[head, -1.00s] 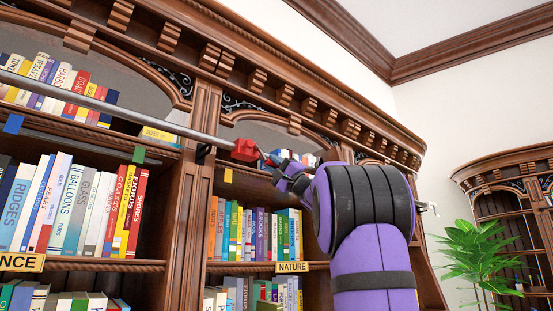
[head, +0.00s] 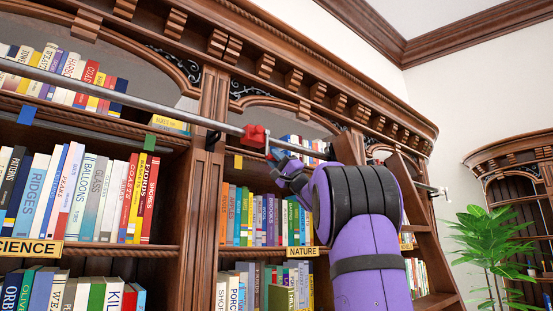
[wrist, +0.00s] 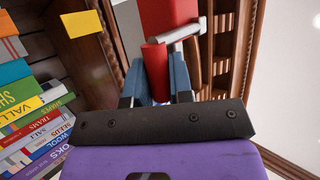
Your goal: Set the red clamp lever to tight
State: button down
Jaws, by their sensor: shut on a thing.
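The red clamp (head: 255,136) sits on the long metal rail (head: 225,128) in front of the bookcase. In the wrist view its red body (wrist: 168,12) is at the top, with a silver rod (wrist: 185,32) beside it. The clamp's red lever (wrist: 155,70) shows as a short red cylinder reaching down between my fingers. My gripper (head: 274,155), just right of and below the clamp, is shut on this lever. In the wrist view my gripper (wrist: 155,88) has one blue finger on each side of it. The lever's lower end is hidden, and I cannot read its setting.
Shelves of books (head: 262,215) stand close behind my arm. A yellow tag (head: 238,162) and a green tag (head: 150,141) hang left of the clamp. A tilted wooden ladder side (head: 425,225) is right of my arm. A plant (head: 487,240) stands farther right.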

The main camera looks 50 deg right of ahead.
jog(key=shift+a+r+y, duration=0.1)
jog(key=shift+a+y, duration=0.1)
jog(key=shift+y, duration=0.3)
jog(key=c, duration=1)
grip_release()
jog(key=shift+w, duration=0.15)
jog(key=shift+a, duration=0.2)
jog(key=shift+d+h, duration=0.2)
jog(key=shift+h, duration=0.1)
jog(key=v, duration=1.1)
jog(key=shift+a, duration=0.15)
